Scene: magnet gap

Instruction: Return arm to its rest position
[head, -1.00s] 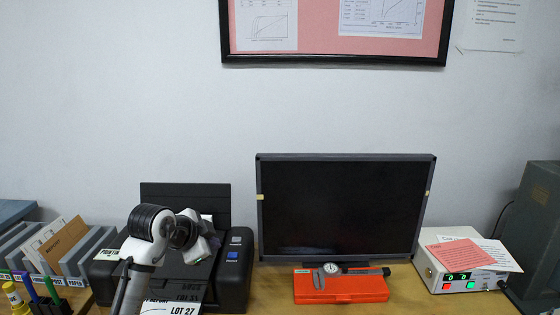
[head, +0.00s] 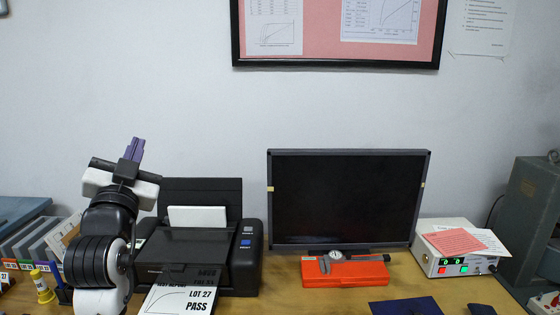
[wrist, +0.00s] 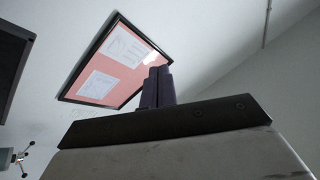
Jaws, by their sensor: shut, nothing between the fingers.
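My arm is folded up at the left of the head view, in front of the printer (head: 190,252). My gripper (head: 138,142) points upward with its purple fingers together and nothing between them. In the wrist view the closed fingers (wrist: 157,72) show against the wall, with the framed pink board (wrist: 110,62) beyond them. The gripper is clear of the desk and of the objects on it.
A printed sheet reading LOT 27 PASS (head: 182,300) lies at the printer's front. The monitor (head: 348,198), a red case (head: 345,273) with a gauge, and a control box (head: 459,250) stand to the right. File holders (head: 28,240) stand at left.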

